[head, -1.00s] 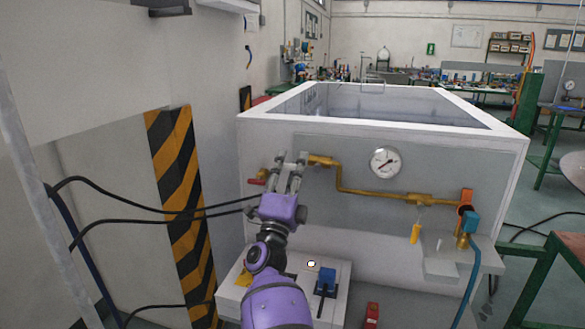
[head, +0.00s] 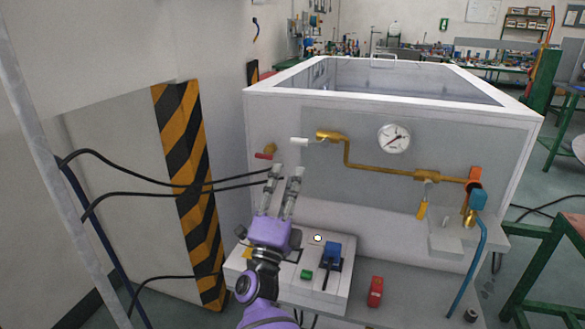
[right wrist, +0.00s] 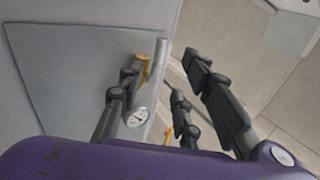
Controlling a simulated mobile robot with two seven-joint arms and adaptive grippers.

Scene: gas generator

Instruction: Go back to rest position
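On the panel, in the head view, are a brass pipe (head: 346,152), a white-handled valve (head: 300,141), a red-handled valve (head: 265,155) and a round gauge (head: 394,138). My right gripper (head: 287,171) is just below the white handle, apart from it, with its fingers spread and nothing between them. In the right wrist view its fingers (right wrist: 160,100) are also apart. My left gripper is not in view.
A white control box (head: 320,290) with a blue switch (head: 331,256) and green button (head: 306,274) lies below my gripper. A red block (head: 375,291) is to its right. A striped post (head: 190,190) and black cables (head: 130,188) are on the left. A green frame (head: 560,245) stands at right.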

